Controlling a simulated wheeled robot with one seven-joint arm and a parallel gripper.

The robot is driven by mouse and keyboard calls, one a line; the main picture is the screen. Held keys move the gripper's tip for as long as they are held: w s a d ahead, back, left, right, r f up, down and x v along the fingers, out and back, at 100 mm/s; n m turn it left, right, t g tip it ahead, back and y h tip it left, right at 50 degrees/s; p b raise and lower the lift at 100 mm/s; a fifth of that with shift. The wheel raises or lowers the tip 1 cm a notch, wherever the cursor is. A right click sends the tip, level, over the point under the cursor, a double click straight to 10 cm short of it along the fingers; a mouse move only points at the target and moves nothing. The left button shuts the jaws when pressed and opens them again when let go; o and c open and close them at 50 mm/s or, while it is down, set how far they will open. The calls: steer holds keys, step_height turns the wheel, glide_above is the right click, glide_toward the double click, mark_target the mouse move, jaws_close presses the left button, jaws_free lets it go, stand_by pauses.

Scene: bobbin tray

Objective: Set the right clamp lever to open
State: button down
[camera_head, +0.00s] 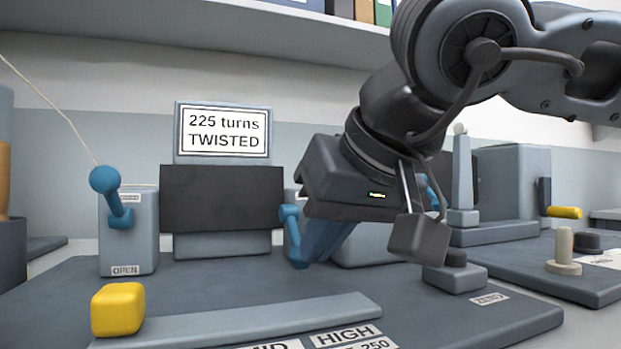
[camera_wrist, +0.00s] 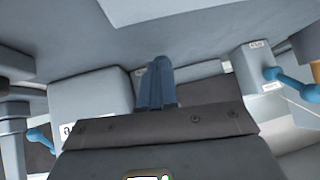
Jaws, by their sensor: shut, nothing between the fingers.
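The right clamp (camera_head: 290,196) is mostly hidden behind my gripper in the head view. Its blue lever (camera_head: 293,238) hangs down, with the knob low beside my fingers. In the wrist view the shut fingers (camera_wrist: 158,82) stand in front of a small labelled block, and the right lever cannot be made out.
The left clamp (camera_head: 129,245) has its blue lever (camera_head: 110,193) pointing up, away from its OPEN label. A yellow block (camera_head: 118,309) stands at front left. A dark panel (camera_head: 222,198) sits under the "225 turns TWISTED" sign (camera_head: 223,132). A grey post (camera_head: 462,175) rises right of my gripper.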

steer(key=shift+f, duration=0.35)
stand_by(0.3)
steer(key=shift+r, duration=0.1)
